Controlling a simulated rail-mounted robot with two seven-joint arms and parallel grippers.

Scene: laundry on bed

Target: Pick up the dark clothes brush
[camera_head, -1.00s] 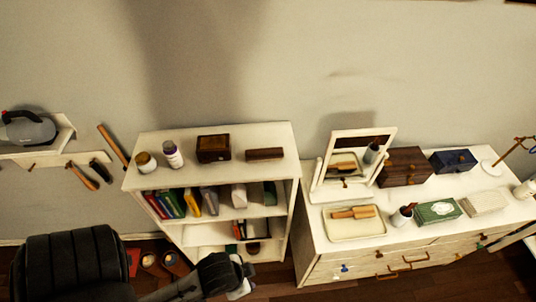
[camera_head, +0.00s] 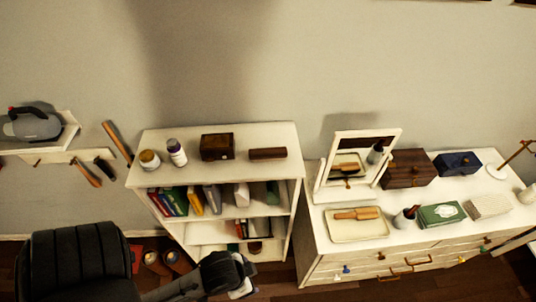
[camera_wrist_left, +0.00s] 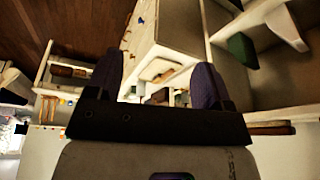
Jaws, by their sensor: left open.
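A dark, long object (camera_head: 105,166) hangs under the wall shelf at the far left in the head view, beside a lighter wooden-handled one; it looks like the dark clothes brush, but it is small and not certain. A dark brown block (camera_head: 267,154) lies on top of the bookcase. My left gripper (camera_head: 238,276) is low in front of the bookcase, well apart from both. In the left wrist view its two dark fingers (camera_wrist_left: 155,80) are spread with nothing between them. My right gripper is not in view.
The white bookcase (camera_head: 290,170) holds books, with two bottles and a brown box (camera_head: 217,147) on top. At right, a white dresser (camera_head: 318,240) carries a mirror (camera_head: 350,165), a tray with a wooden brush (camera_head: 357,214), boxes and a cup. A grey iron (camera_head: 32,126) sits on the wall shelf.

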